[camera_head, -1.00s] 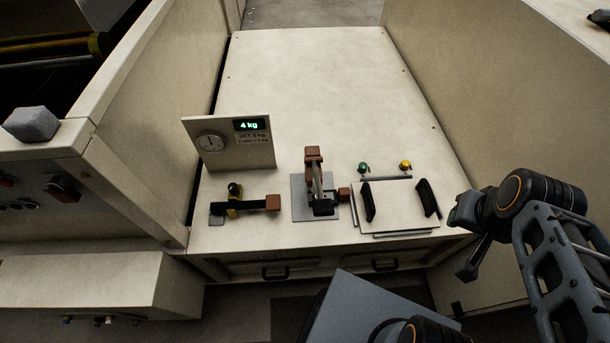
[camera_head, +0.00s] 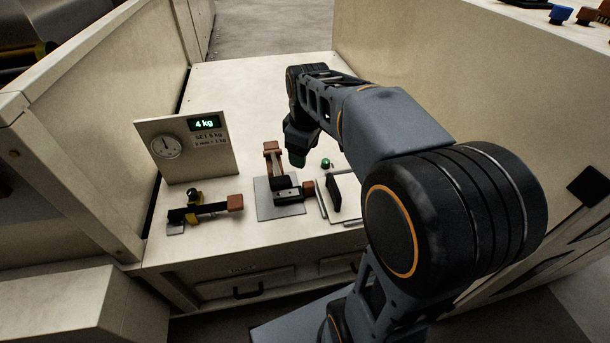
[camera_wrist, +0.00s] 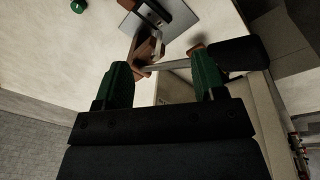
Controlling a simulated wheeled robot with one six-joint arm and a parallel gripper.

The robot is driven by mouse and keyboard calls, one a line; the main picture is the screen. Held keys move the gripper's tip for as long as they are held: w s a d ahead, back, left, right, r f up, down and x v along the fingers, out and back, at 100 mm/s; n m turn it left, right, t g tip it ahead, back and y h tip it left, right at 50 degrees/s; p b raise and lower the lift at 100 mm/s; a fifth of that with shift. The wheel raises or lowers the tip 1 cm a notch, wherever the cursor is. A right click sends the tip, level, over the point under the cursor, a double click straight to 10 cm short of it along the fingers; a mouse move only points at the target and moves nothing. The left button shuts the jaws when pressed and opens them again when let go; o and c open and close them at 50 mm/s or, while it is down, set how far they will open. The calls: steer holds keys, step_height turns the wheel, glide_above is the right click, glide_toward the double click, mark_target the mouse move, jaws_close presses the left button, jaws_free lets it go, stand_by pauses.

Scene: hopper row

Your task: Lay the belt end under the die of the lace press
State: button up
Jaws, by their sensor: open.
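The likely lace press (camera_head: 290,196) stands on a grey plate (camera_head: 270,212) on the table, with a raised brown-topped lever (camera_head: 272,150) and a brown block at its right. My gripper (camera_head: 297,158) is above the table, behind and right of the lever. In the wrist view my gripper (camera_wrist: 162,62) has its green fingers apart, empty, with the brown lever top (camera_wrist: 145,52) beyond them. The die is not distinguishable.
A board (camera_head: 190,150) with a dial and a display reading 4 kg stands behind the strip. A green knob (camera_head: 326,162) and a flat panel (camera_head: 345,195) with a black handle lie right of the press. The table's back is clear. My arm hides the right side.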

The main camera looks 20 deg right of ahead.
mark_target(310, 184)
steer(key=w+d+f+n+g+b, duration=0.1)
steer(key=w+d+f+n+b, duration=0.25)
steer(key=w+f, duration=0.2)
steer(key=w+d+f+n+g+b, duration=0.1)
steer(key=w+d+f+n+b, duration=0.3)
steer(key=f, duration=0.3)
steer(key=f+b, duration=0.1)
steer(key=f, duration=0.3)
steer(key=f+b, duration=0.2)
steer(key=f, duration=0.2)
steer(key=a+f+b, duration=0.1)
steer(key=f+b, duration=0.1)
steer(key=f, duration=0.3)
steer(key=shift+w, duration=0.1)
steer(key=shift+c, duration=0.3)
steer(key=c, duration=1)
steer(key=o, duration=1.1)
steer(key=shift+c, duration=0.2)
